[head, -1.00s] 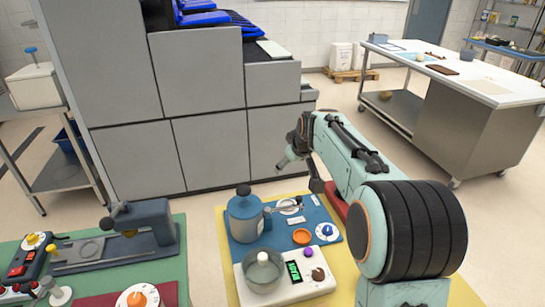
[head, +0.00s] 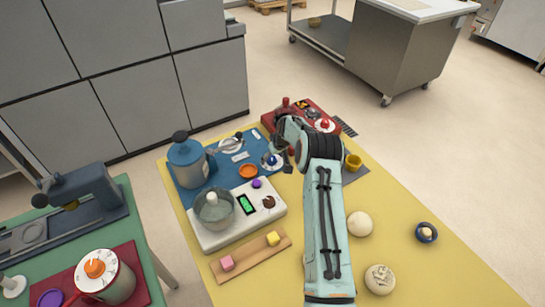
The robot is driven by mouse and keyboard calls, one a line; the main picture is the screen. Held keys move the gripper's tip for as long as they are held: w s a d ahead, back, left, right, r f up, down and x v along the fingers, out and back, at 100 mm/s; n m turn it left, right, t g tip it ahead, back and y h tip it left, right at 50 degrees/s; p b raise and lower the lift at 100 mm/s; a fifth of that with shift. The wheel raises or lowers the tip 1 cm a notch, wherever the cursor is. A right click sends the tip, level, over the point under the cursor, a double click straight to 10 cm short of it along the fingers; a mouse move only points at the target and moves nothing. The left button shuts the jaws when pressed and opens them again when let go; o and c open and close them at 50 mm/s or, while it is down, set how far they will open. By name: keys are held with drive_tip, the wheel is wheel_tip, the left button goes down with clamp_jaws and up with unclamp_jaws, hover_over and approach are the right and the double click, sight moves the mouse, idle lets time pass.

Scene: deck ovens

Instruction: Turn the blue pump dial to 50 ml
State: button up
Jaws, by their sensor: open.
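The blue pump (head: 188,166) stands upright on a blue mat (head: 215,178), with its spout pointing right. The blue dial (head: 271,160) sits on a round white scale at the mat's right side. The scale's marks are too small to read, so I cannot tell the setting. My gripper (head: 284,162) is open, close by the dial on its right side. Part of it is hidden by my arm, and I cannot tell whether it touches the dial.
An orange dish (head: 248,171) lies just left of the dial. A white scale with a glass bowl (head: 214,209) stands in front. A red device (head: 310,112) is behind my gripper, and a yellow cup (head: 353,162) is to the right. Dough balls (head: 359,224) lie on the yellow table.

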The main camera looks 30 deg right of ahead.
drive_tip(key=shift+f, duration=0.1)
drive_tip(key=shift+c, duration=0.3)
clamp_jaws()
drive_tip(key=shift+m, duration=0.4)
drive_tip(key=m+h, duration=0.1)
drive_tip(key=m, duration=0.2)
drive_tip(key=shift+w+a+m+h, duration=0.1)
drive_tip(key=shift+a+m+h, duration=0.05)
drive_tip(key=shift+m+h, duration=0.25)
drive_tip(key=m, duration=0.2)
drive_tip(key=m+g+h, duration=0.1)
drive_tip(key=m, duration=0.1)
drive_tip(key=shift+w+a+m+h, duration=0.1)
drive_tip(key=shift+m+h, duration=0.2)
drive_tip(key=m+g, duration=0.1)
drive_tip(key=m, duration=0.1)
drive_tip(key=m+g+h, duration=0.1)
drive_tip(key=m, duration=0.2)
drive_tip(key=shift+w, duration=0.1)
drive_tip(key=shift+f+m+g, duration=0.1)
drive_tip(key=shift+m+g, duration=0.5)
drive_tip(key=shift+m, duration=1.4)
